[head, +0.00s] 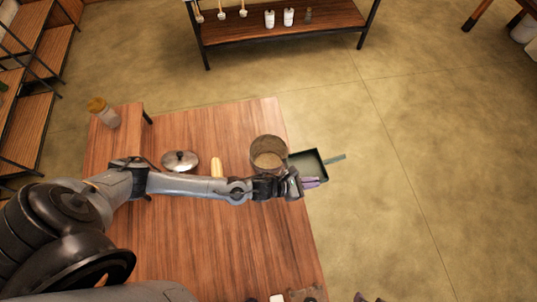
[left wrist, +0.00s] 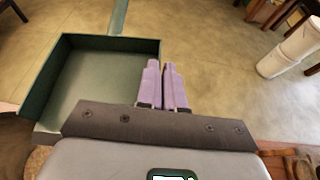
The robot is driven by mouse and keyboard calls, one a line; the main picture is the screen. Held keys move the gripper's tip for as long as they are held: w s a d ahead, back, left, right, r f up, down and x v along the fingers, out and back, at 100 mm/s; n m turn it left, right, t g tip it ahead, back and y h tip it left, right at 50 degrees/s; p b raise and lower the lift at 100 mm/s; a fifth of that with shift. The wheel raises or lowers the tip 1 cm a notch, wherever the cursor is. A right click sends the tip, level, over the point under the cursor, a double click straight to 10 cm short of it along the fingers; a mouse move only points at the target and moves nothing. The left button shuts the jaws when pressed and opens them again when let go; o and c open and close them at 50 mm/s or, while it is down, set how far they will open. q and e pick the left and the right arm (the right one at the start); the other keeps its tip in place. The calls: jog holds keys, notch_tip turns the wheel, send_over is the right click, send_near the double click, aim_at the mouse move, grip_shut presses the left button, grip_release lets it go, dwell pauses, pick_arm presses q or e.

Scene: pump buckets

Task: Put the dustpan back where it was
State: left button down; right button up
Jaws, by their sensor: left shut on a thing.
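The dustpan (head: 308,162) is a dark green tray with a thin greenish handle pointing right. It is held level just past the table's right edge, beside the metal bucket (head: 268,143). My left gripper (head: 311,183), with purple fingers, is at the dustpan's near side. In the left wrist view the fingers (left wrist: 163,85) are close together at the side wall of the dustpan (left wrist: 100,80), shut on it; the exact contact is partly hidden. Small purple tips at the bottom edge of the head view look like my right gripper (head: 367,298); its jaws are mostly cut off.
The wooden table (head: 230,240) carries a metal lid (head: 180,161), a yellowish object (head: 216,168) and a jar (head: 103,112) at the left. The bucket holds grainy tan material. A low shelf (head: 280,25) stands at the back.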

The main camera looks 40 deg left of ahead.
pick_arm(q)
jog(key=shift+y, duration=0.3)
